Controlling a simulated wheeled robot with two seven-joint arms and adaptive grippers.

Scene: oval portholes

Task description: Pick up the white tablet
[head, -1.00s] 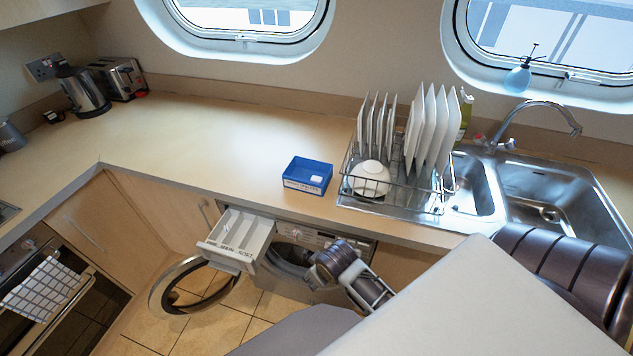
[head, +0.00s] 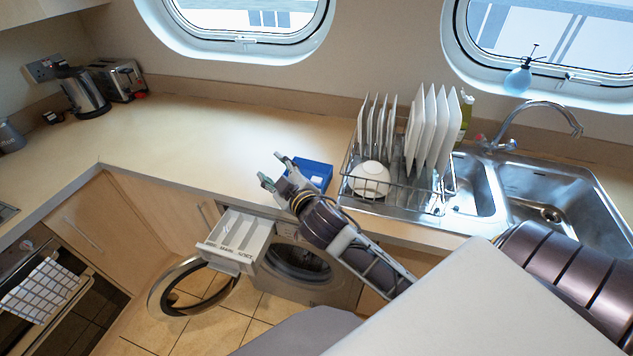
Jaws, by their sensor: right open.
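The blue box (head: 318,170) stands on the counter, left of the dish rack. A small pale spot shows inside it, which may be the white tablet; it is too small to be sure. My right gripper (head: 275,170) is open and empty, its two fingers pointing to the upper left. It is in front of the box in the picture and hides the box's left and front parts. I cannot tell whether it touches the box. My left gripper is not in view.
The washing machine's drawer (head: 240,238) is pulled out and its round door (head: 160,292) stands open. A dish rack (head: 350,190) with plates and a bowl stands beside the sink (head: 565,200). The counter (head: 210,130) left of the box is clear.

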